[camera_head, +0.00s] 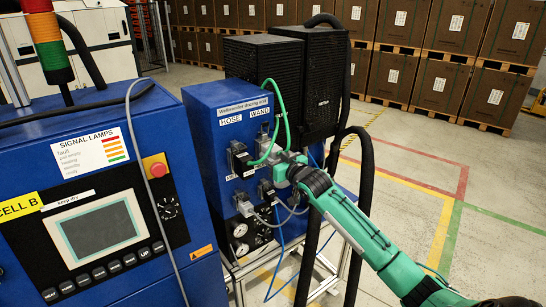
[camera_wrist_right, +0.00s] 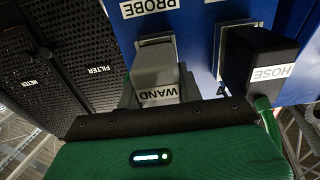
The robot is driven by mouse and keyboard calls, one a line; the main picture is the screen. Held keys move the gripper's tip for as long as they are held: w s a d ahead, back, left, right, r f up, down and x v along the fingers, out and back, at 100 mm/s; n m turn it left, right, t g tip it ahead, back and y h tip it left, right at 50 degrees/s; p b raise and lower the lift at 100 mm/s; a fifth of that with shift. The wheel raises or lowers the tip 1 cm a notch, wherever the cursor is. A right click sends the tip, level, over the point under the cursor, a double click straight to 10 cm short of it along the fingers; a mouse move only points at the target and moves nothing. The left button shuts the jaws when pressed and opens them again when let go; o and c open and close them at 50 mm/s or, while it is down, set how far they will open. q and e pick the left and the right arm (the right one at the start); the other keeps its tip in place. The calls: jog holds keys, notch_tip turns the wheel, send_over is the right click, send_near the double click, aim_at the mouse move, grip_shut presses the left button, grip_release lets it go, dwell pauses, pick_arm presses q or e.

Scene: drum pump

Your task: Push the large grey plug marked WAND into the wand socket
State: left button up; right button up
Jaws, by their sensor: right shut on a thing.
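The grey plug marked WAND (camera_wrist_right: 157,75) is between the fingers of my right gripper, which also shows in the head view (camera_head: 284,168). The plug's far end is at a metal-framed socket (camera_wrist_right: 155,40) on the blue panel, by the PROBE label (camera_wrist_right: 146,8). I cannot tell how deep the plug sits. In the head view the WAND label (camera_head: 260,113) is on the upper part of the blue unit, right of the HOSE label (camera_head: 230,120); my gripper partly hides the sockets below it. My left gripper is not in view.
A black plug marked HOSE (camera_wrist_right: 262,65) with a green hose sits close beside the grey plug. Black perforated boxes (camera_head: 263,67) stand behind the unit. A green hose (camera_head: 286,115) loops near my gripper. A blue control cabinet (camera_head: 180,170) stands at the left. The floor at the right is open.

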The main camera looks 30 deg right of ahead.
jog(key=shift+w, duration=0.3)
dwell(0.6)
jog(key=o, duration=1.2)
jog(key=shift+w, duration=0.1)
jog(key=shift+c, duration=0.2)
jog(key=s+p, duration=0.3)
jog(key=s, duration=0.6)
jog(key=shift+d, duration=0.3)
jog(key=shift+f, duration=0.1)
